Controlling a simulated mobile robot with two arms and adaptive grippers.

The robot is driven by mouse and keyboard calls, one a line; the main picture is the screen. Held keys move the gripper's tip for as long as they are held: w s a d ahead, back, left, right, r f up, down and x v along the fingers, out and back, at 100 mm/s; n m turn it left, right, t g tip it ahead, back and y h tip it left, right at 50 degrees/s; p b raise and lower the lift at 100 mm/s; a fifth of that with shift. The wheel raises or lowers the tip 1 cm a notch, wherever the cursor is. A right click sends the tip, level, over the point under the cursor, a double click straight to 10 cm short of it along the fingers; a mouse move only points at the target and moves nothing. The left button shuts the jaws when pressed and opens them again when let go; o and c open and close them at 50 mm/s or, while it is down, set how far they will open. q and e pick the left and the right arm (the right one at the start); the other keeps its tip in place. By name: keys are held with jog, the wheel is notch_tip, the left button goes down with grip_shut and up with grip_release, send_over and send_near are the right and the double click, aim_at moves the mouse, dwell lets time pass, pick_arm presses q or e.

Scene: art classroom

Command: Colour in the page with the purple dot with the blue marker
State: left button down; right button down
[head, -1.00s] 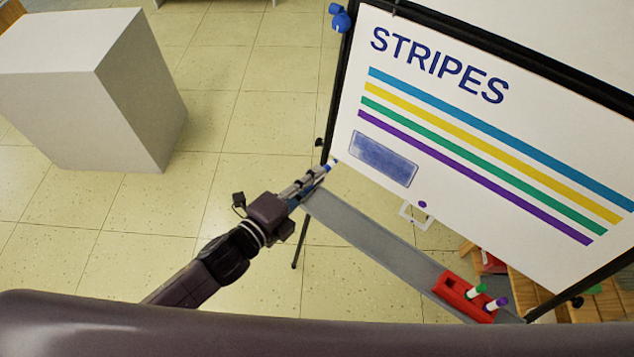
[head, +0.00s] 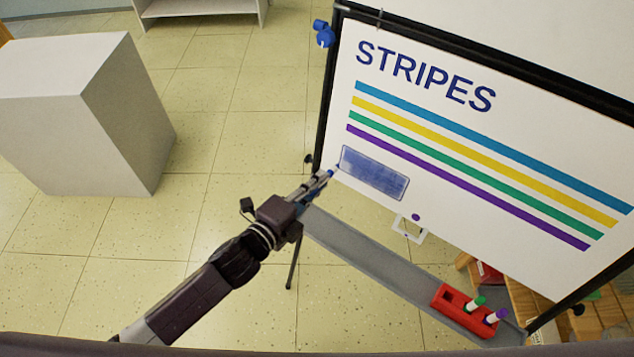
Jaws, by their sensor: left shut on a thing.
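My left gripper (head: 320,184) is shut on the blue marker (head: 331,174). The marker is mostly hidden by the fingers; its tip points at the board and is close to the left end of a blue shaded rectangle (head: 375,174). I cannot tell if the tip touches the surface. The rectangle looks filled with uneven blue strokes. It lies on the white board (head: 470,195) under the word STRIPES and the blue, yellow, green and purple stripes. A purple dot (head: 416,217) shows at the board's lower edge, below the rectangle. My right gripper is not in view.
A grey ledge (head: 370,258) runs below the board. On it, a red holder (head: 462,307) bears a green-capped marker (head: 476,303) and a purple-capped marker (head: 497,316). A small white frame (head: 409,229) hangs under the dot. A white block (head: 80,115) stands left; floor between is clear.

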pick_arm(q)
jog(key=shift+x, duration=0.75)
dwell(0.5)
jog(key=shift+s+d+r, duration=0.1)
jog(key=shift+s+d, duration=0.4)
jog(key=shift+d, duration=0.15)
jog(key=shift+d, duration=0.15)
jog(key=shift+s+d, duration=0.4)
jog(key=shift+d, duration=0.15)
jog(key=shift+w+a, duration=0.1)
jog(key=shift+a, duration=0.05)
jog(key=shift+w+a, duration=0.4)
jog(key=shift+a, duration=0.15)
